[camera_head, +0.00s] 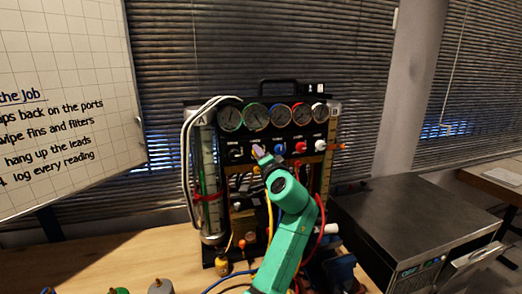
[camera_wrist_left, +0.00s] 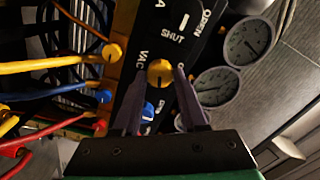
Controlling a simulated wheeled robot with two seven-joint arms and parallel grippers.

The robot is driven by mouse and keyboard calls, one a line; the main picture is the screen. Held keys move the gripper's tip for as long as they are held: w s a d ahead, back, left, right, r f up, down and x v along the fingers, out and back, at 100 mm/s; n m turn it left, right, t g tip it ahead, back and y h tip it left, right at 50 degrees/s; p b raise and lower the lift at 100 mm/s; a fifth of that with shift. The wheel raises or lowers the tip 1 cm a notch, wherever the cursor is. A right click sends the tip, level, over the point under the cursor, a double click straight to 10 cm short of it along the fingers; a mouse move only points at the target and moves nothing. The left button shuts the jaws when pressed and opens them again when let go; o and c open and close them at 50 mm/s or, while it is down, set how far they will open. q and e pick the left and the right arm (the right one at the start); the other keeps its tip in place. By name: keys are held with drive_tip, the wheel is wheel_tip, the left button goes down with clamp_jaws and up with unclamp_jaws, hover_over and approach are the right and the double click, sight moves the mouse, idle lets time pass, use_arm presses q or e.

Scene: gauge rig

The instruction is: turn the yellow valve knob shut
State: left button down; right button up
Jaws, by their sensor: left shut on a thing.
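The yellow valve knob (camera_wrist_left: 160,72) is on the black panel of the gauge rig (camera_head: 268,115). In the left wrist view it sits between the two dark fingers of my left gripper (camera_wrist_left: 159,76), which is shut on it. In the head view my left gripper (camera_head: 258,153) reaches the knob row below the gauges and mostly hides the yellow knob. The printed words OPEN, SHUT and VAC show on the panel in the wrist view. I cannot tell how far the knob is turned. My right gripper is not in view.
A blue knob (camera_wrist_left: 148,112) is close beside the fingers. A red knob (camera_head: 300,148) is farther right along the row. Yellow, blue and red hoses hang below the panel. A metal box (camera_head: 410,225) stands right of the rig. A whiteboard (camera_head: 65,100) is at left.

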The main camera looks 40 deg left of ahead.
use_arm(q)
drive_tip(key=m+p, duration=0.2)
drive_tip(key=m, duration=0.1)
drive_tip(key=shift+a+r, duration=0.1)
drive_tip(key=shift+r, duration=0.25)
drive_tip(key=shift+m, duration=0.4)
drive_tip(key=shift+c, duration=2.2)
unclamp_jaws()
drive_tip(key=shift+a+f, duration=0.1)
drive_tip(key=b+v, duration=0.5)
drive_tip(key=v, duration=0.9)
drive_tip(key=shift+f, duration=0.2)
drive_tip(key=shift+s, duration=0.1)
